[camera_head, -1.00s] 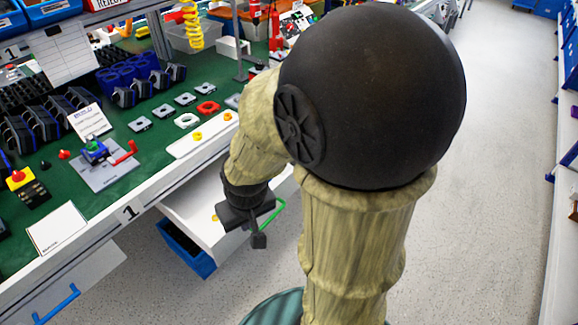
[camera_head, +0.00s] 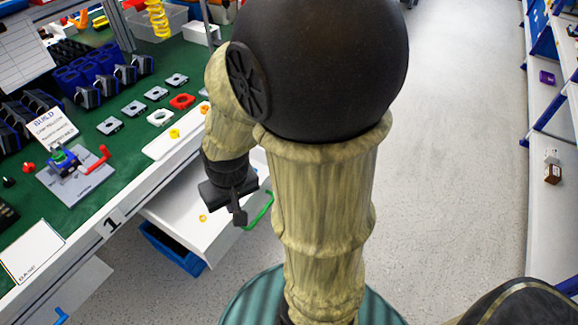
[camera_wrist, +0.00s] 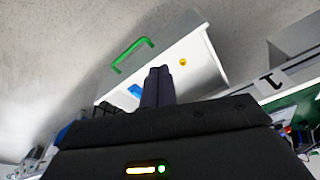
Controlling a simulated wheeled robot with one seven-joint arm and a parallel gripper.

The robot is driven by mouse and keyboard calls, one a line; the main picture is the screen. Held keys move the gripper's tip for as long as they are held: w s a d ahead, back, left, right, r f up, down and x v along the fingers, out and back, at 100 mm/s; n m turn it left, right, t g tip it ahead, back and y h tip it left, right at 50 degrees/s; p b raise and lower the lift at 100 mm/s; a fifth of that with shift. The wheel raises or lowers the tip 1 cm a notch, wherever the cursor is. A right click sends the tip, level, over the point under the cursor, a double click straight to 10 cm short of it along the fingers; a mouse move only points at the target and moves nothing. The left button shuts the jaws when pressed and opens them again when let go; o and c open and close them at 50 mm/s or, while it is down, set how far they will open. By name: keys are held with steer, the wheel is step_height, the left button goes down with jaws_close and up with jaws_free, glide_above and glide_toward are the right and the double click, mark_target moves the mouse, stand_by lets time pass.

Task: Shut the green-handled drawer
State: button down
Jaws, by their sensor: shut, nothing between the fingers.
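The white drawer (camera_head: 180,225) stands pulled out from under the green-topped workbench in the head view. Its green handle (camera_head: 262,210) is on its front face, partly hidden behind my arm. The drawer also shows in the wrist view (camera_wrist: 205,65), with its green handle (camera_wrist: 132,53) to the left of my fingers. A small yellow ring lies inside the drawer (camera_wrist: 183,62). My gripper (camera_head: 240,218) is shut and empty. In the head view it appears over the drawer near the handle; I cannot tell whether it touches.
The workbench (camera_head: 120,190) holds several small parts and a red-handled fixture (camera_head: 75,165). A blue bin (camera_head: 172,247) is below the drawer. A blue handle (camera_head: 62,315) sits at lower left. Shelves (camera_head: 550,150) line the right. The floor (camera_head: 460,170) between is clear.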

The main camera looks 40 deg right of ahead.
steer(key=d+f+m+y+b, duration=0.85)
steer(key=f+m, duration=0.45)
steer(key=m, duration=0.4)
steer(key=s+d+f+m+t+h+b, duration=0.1)
steer(key=d+m+t+b, duration=0.1)
steer(key=d+m+t, duration=0.5)
steer(key=d+f+m+t+h+b, duration=0.1)
steer(key=d+m+t+b, duration=0.2)
steer(key=d+m+t, duration=0.4)
steer(key=d+t, duration=0.1)
steer(key=d, duration=0.6)
steer(key=shift+s+d+f, duration=0.3)
steer(key=shift+s+f, duration=0.05)
steer(key=shift+f, duration=0.05)
steer(key=shift+h, duration=0.25)
steer(key=b+x, duration=0.4)
steer(key=x, duration=1)
steer(key=shift+b, duration=0.4)
steer(key=shift+w, duration=0.1)
